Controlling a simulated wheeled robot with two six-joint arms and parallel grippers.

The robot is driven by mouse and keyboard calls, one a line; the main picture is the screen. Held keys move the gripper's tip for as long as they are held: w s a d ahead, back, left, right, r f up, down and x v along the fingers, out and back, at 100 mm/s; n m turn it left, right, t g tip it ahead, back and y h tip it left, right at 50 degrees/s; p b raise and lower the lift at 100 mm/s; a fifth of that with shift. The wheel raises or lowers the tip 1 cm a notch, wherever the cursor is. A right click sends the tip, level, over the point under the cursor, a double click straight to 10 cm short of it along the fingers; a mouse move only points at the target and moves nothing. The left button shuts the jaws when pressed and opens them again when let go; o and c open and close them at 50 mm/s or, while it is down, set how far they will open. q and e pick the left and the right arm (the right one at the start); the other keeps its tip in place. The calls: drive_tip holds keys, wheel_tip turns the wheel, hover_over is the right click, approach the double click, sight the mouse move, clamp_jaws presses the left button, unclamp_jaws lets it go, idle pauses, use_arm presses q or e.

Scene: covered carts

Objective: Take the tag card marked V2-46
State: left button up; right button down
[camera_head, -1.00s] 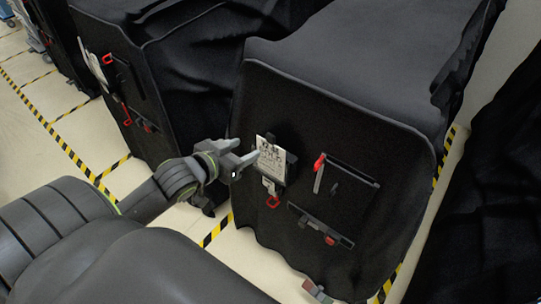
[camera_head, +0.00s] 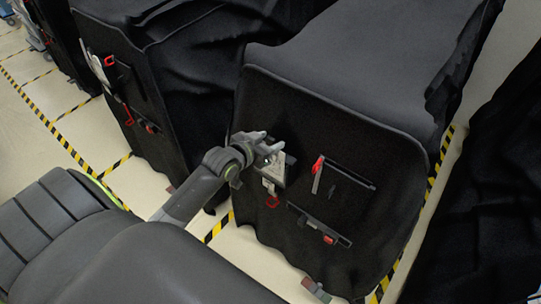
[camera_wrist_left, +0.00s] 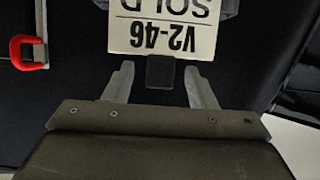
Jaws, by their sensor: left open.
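The white tag card marked V2-46 (camera_wrist_left: 162,35) appears upside down at the top of the left wrist view, with SOLD also printed on it. In the head view, the card (camera_head: 277,166) is on the front of the black covered cart (camera_head: 340,120), partly hidden by my left gripper (camera_head: 267,142). In the left wrist view, my left gripper (camera_wrist_left: 161,80) is open, with its fingertips just short of the card's edge. A small dark block (camera_wrist_left: 160,72) shows between the fingers. My right gripper is not in view.
A red loop (camera_head: 271,201) hangs below the card. A red-ended bar holder (camera_head: 318,164) and a lower slot with a red tab (camera_head: 328,239) sit to its right. Another covered cart (camera_head: 165,90) stands to the left, with striped floor tape (camera_head: 55,137) beyond it.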

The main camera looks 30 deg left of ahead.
use_arm(q)
drive_tip(key=shift+w+d+f, duration=0.1)
drive_tip(key=shift+w+f, duration=0.15)
drive_tip(key=shift+w, duration=0.3)
clamp_jaws()
drive_tip(key=shift+r, duration=0.15)
